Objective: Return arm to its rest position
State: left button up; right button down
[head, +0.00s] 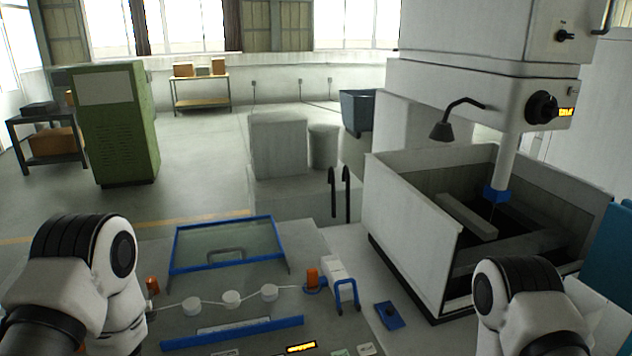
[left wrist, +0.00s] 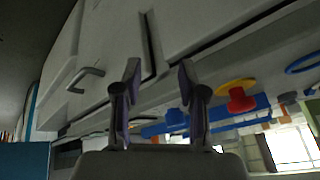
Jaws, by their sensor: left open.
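My left arm (head: 85,270) comes in at the lower left of the head view, white with a black ringed joint. Its gripper is outside the head view. In the left wrist view my left gripper (left wrist: 158,80) has its two dark fingers apart, with nothing between the tips. Behind the fingers are pale machine panels with a grey handle (left wrist: 86,78). My right arm (head: 520,300) shows at the lower right of the head view, in front of the machine tank. Its gripper is not in view.
The wire erosion machine's open tank (head: 410,215) stands at the right, under the machine head (head: 480,100). A bench with a blue-framed panel (head: 225,245) and white rollers (head: 231,299) lies in front. A green cabinet (head: 118,125) stands at the left.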

pick_arm(q)
jog(key=s+f+n+g, duration=0.2)
jog(key=s+n+g, duration=0.1)
jog(key=s, duration=0.6)
jog(key=s+f+n+g, duration=0.2)
jog(key=s+f+n, duration=0.1)
jog(key=s, duration=0.7)
notch_tip(320, 180, down, 22)
jog(key=b, duration=2.2)
jog(key=shift+s+r+y, duration=0.15)
jog(key=shift+r+y, duration=0.05)
jog(key=shift+y, duration=0.1)
jog(key=shift+a, duration=0.1)
